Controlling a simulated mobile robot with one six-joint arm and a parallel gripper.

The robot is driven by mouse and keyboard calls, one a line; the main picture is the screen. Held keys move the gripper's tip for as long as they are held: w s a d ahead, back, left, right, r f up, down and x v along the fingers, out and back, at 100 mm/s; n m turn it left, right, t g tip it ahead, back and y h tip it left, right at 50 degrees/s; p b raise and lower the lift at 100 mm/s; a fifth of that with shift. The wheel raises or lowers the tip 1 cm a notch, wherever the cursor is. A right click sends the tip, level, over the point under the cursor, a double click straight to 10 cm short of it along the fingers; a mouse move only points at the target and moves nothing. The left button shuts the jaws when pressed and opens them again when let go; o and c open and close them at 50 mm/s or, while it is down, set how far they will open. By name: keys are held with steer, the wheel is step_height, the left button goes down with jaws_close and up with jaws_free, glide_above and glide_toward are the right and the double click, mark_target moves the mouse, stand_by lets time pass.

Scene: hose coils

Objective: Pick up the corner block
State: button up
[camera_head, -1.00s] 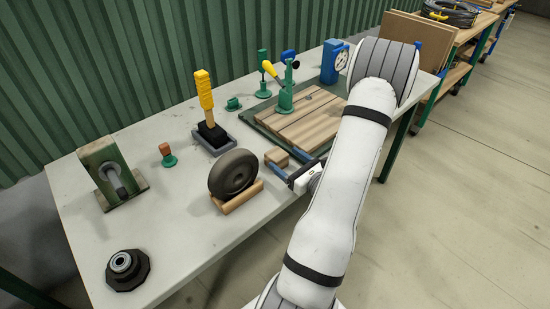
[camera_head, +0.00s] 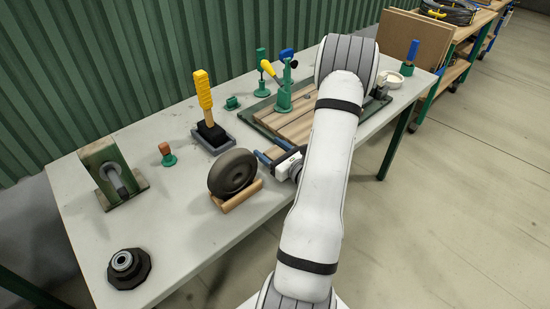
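The corner block (camera_head: 273,153) is a small light-brown wooden block on the grey bench, in front of the slatted wooden board. My gripper (camera_head: 273,152) reaches in from the right, with one blue finger on each side of the block. The fingers are spread and the block lies between them; I cannot tell whether they touch it. The gripper body and fingers hide part of the block.
A dark wheel on a wooden chock (camera_head: 235,178) stands close to the left. A yellow-handled brush in a grey tray (camera_head: 213,138) is behind it. The slatted board (camera_head: 285,122) with a green clamp lies just beyond.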

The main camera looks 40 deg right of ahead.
steer(key=c, duration=0.9)
steer(key=shift+o, duration=0.2)
steer(key=shift+r, duration=0.1)
